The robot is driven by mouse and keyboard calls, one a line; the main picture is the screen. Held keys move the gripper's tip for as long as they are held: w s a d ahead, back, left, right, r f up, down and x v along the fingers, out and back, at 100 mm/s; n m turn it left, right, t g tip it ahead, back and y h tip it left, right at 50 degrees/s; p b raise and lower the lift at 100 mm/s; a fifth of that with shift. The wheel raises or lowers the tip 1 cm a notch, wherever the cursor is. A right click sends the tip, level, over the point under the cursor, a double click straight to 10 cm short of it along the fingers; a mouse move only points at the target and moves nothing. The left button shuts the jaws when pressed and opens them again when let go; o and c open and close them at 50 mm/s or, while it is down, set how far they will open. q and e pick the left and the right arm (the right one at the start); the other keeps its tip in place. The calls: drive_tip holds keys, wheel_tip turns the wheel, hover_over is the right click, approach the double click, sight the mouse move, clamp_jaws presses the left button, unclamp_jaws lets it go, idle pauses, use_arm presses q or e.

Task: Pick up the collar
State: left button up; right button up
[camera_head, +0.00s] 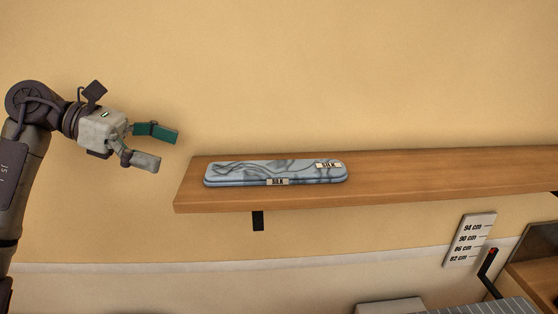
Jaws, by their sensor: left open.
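A flat, long blue-grey marbled item (250,173) with rounded ends and "SILK" labels lies on the wooden shelf (430,172) near its left end. I cannot tell whether this is the collar, and nothing else in view is clearly a collar. My left gripper (167,150) is open and empty, with one green finger and one grey finger. It is in the air to the left of the shelf's end in the picture, apart from the marbled item. My right gripper is not in view.
The shelf is bare to the right of the marbled item. A black bracket (258,221) hangs below it. A white size board (470,240) marked in cm is on the lower right. A grey striped surface (480,308) and a wooden piece (540,280) show at the bottom right.

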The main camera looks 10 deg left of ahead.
use_arm(q)
drive_tip(key=p, duration=0.2)
approach(238, 168)
drive_tip(key=x, duration=0.3)
drive_tip(key=shift+s+d+f, duration=0.25)
drive_tip(key=shift+d+f, duration=0.05)
drive_tip(key=shift+f, duration=0.1)
drive_tip(key=shift+w+d+f, duration=0.1)
drive_tip(key=shift+w+d, duration=0.05)
drive_tip(key=d+p, duration=0.3)
drive_tip(key=shift+w, duration=0.35)
drive_tip(key=shift+p+x, duration=0.4)
drive_tip(key=shift+x, duration=0.6)
drive_tip(key=shift+w+f, duration=0.1)
drive_tip(key=shift+f, duration=0.2)
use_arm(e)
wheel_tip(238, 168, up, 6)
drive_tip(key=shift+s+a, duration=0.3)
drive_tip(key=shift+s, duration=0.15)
use_arm(q)
drive_tip(key=shift+a, duration=0.1)
drive_tip(key=c, duration=1.2)
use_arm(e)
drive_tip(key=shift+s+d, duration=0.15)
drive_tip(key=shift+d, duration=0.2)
use_arm(q)
drive_tip(key=shift+c, duration=0.2)
